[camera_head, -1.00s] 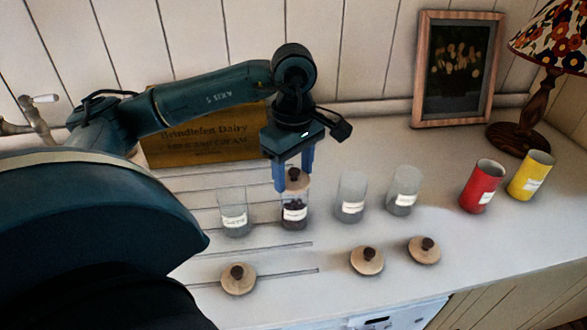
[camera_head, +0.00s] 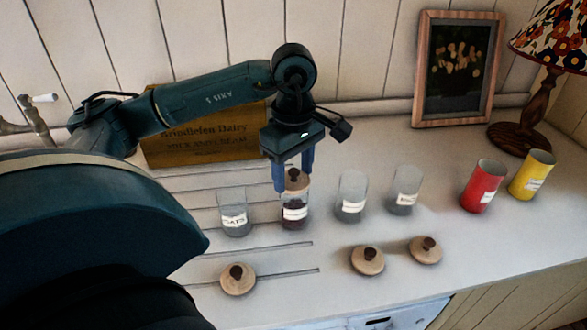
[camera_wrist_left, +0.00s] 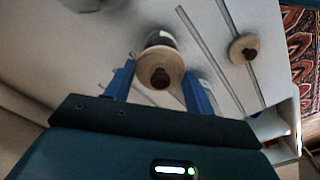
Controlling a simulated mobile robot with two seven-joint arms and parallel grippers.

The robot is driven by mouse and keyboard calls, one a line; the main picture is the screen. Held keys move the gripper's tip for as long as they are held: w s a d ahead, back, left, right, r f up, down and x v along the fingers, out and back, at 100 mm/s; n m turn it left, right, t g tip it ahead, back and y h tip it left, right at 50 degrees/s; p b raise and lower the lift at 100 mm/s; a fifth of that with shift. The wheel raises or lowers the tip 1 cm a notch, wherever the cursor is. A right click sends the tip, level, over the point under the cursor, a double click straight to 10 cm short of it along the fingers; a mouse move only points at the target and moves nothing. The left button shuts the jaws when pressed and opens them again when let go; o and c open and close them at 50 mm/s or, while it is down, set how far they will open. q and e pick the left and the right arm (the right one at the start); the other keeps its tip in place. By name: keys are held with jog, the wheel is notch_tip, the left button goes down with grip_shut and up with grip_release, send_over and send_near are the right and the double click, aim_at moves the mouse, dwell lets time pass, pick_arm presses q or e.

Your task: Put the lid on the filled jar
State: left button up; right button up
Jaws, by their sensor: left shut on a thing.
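The filled jar (camera_head: 295,216) is clear glass with dark contents and a white label, standing second from left in a row of jars. A round wooden lid (camera_head: 297,183) with a dark knob sits at the jar's mouth; it also shows in the left wrist view (camera_wrist_left: 160,70). I cannot tell whether it is fully seated. My left gripper (camera_head: 293,187) points down from above, with its blue fingers on either side of the lid, shut on it. In the wrist view the fingers (camera_wrist_left: 160,85) flank the lid. My right gripper is not in view.
Empty glass jars stand left (camera_head: 234,217) and right (camera_head: 351,198) of the filled one, close by. Several loose lids (camera_head: 238,279) lie in front. A red tin (camera_head: 482,187), a yellow tin (camera_head: 530,176) and a lamp (camera_head: 527,130) stand right. A wooden crate (camera_head: 205,152) is behind.

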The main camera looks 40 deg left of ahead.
pick_arm(q)
jog(key=shift+f+b, duration=0.4)
jog(key=shift+f, duration=0.1)
jog(key=o, duration=0.7)
